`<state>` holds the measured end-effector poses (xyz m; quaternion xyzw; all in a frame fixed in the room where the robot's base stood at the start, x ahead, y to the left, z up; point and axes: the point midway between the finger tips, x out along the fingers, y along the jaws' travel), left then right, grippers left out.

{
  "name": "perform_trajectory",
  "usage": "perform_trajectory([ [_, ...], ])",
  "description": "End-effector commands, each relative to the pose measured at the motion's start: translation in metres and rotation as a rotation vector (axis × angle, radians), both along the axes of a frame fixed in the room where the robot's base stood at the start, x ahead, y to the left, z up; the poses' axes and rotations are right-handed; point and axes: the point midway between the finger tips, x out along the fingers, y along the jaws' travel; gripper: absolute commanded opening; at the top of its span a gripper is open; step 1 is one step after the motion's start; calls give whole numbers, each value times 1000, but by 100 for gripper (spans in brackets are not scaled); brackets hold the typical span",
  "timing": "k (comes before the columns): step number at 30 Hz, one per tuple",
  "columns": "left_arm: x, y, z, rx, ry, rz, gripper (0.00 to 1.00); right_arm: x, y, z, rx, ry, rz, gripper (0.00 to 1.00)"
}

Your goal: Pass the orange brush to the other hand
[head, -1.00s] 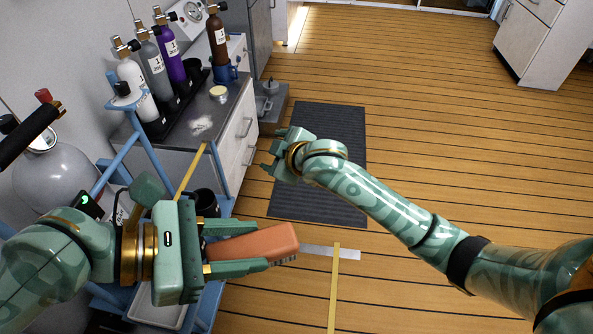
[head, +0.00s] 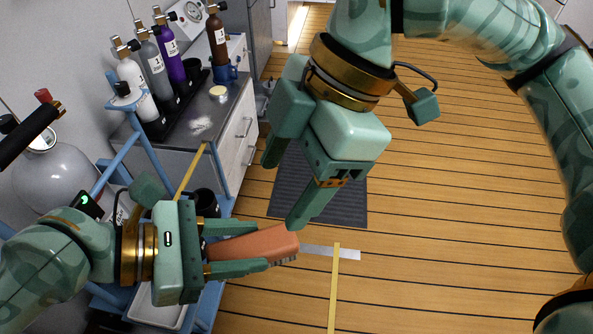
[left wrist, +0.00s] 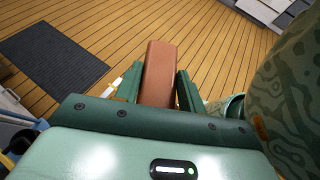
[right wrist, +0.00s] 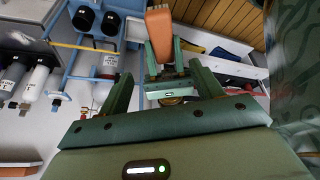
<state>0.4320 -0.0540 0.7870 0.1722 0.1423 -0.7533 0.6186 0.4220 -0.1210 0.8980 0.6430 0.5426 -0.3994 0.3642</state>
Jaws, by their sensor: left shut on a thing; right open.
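The orange brush (head: 265,242) is a block with bristles just visible on its lower edge. My left gripper (head: 245,250) is shut on it at lower left, and its free end sticks out to the right past the fingertips. In the left wrist view the brush (left wrist: 160,68) lies between both fingers. My right gripper (head: 283,193) is open and empty above the brush, its fingers pointing down. In the right wrist view the brush (right wrist: 159,30) shows beyond the open fingers, apart from them, with the left gripper behind it.
A blue frame cart (head: 214,296) stands below and beside my left gripper. A low cabinet (head: 232,130) at left carries several gas bottles. A grey tank (head: 50,180) is at far left. A dark mat (head: 345,195) lies on the wooden floor; floor to the right is clear.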

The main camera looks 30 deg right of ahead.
Motion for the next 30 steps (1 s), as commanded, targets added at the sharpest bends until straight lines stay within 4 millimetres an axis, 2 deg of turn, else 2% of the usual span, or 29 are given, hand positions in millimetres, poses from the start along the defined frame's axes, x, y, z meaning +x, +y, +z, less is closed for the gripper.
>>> perform_trajectory([
  [2,0,0,0,0,0,0,16,-7,-4,-3,-24,45,-12,65],
  [8,0,0,0,0,0,0,16,-5,1,-20,-32,59,-46,65],
  [15,0,0,0,0,0,0,16,-3,20,-66,-28,60,-45,65],
  [21,0,0,1,0,0,0,16,0,33,-98,-26,56,-47,65],
  [25,0,0,1,0,0,0,16,2,38,-109,-27,54,-48,65],
  [30,0,0,1,0,-1,0,16,2,40,-113,-27,52,-49,65],
])
